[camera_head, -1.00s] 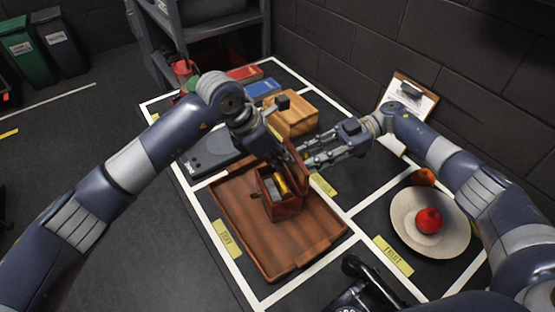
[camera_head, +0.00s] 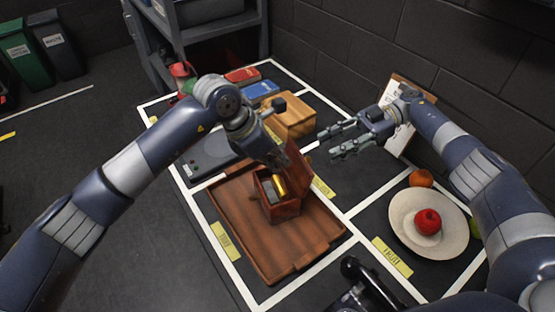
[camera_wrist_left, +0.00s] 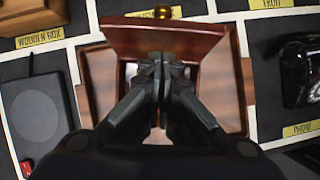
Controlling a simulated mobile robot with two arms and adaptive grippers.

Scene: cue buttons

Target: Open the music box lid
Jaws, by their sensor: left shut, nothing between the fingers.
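The music box (camera_head: 281,210) is a small reddish-brown box on a wooden tray (camera_head: 238,232). Its lid (camera_head: 302,180) is raised and leans away toward the right, so a brass cylinder (camera_head: 279,186) shows inside. The lid (camera_wrist_left: 168,38) also stands across the top of the left wrist view, with a brass knob above it. My left gripper (camera_head: 281,163) is shut and empty, above the box close to the lid's inner face; I cannot tell whether it touches. My right gripper (camera_head: 333,142) is open and empty, to the right of the lid and apart from it.
A wooden box (camera_head: 289,116) and a dark grey device (camera_head: 207,156) lie behind the tray. A plate (camera_head: 403,219) with a red fruit (camera_head: 427,221) is at right. A black phone (camera_head: 366,290) is at the front edge. A clipboard (camera_head: 400,139) is behind my right gripper.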

